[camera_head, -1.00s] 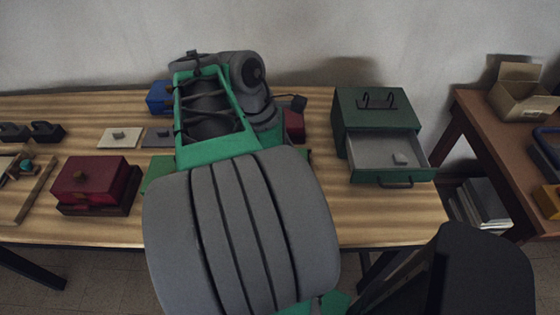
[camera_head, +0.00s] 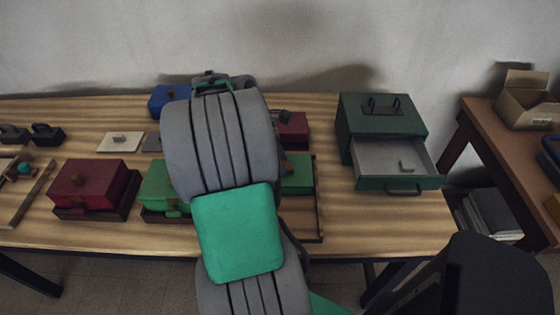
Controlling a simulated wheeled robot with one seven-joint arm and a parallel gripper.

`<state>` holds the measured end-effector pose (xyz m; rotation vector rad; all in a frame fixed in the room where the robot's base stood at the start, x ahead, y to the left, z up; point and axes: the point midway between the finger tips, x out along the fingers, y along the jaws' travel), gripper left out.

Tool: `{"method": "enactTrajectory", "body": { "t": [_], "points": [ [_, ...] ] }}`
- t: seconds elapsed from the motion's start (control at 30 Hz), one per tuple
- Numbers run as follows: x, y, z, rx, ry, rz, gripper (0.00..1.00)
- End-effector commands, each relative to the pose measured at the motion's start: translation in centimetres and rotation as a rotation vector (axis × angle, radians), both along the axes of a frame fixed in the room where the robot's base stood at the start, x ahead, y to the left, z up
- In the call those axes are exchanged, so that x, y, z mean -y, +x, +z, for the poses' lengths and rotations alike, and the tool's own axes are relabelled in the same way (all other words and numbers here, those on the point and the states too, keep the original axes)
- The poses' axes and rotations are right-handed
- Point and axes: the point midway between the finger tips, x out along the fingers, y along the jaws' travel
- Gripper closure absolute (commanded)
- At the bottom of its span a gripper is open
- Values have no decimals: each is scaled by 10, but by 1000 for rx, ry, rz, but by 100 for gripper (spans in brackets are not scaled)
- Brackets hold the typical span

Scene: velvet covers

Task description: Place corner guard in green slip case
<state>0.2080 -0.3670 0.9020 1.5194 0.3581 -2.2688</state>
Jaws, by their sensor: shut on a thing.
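A green box (camera_head: 158,187) with a brown knob sits on a dark base left of my arm, partly hidden by it. Another green box (camera_head: 297,174) shows right of my arm, inside a dark-edged tray (camera_head: 319,205). I cannot tell which is the green slip case.
The dark green cabinet (camera_head: 383,113) stands at the right end with its drawer (camera_head: 374,157) pulled out. Bare wood shows at front left.

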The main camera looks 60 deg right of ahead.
Motion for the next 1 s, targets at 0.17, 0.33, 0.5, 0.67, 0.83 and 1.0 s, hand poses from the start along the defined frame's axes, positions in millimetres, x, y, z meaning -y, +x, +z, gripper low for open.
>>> {"method": "enactTrajectory", "body": {
  "t": [0.17,0.33,0.5,0.67,0.83,1.0],
  "points": [
    [0,0,-3,-1,2,1,63],
    [0,0,-3,0,0,1,49],
    [0,0,-3,0,0,1,43],
    [0,0,-2,0,0,1,43],
    [-3,7,20,1,-2,3,43],
    [-11,23,64,2,-1,4,43]
  ]
}}
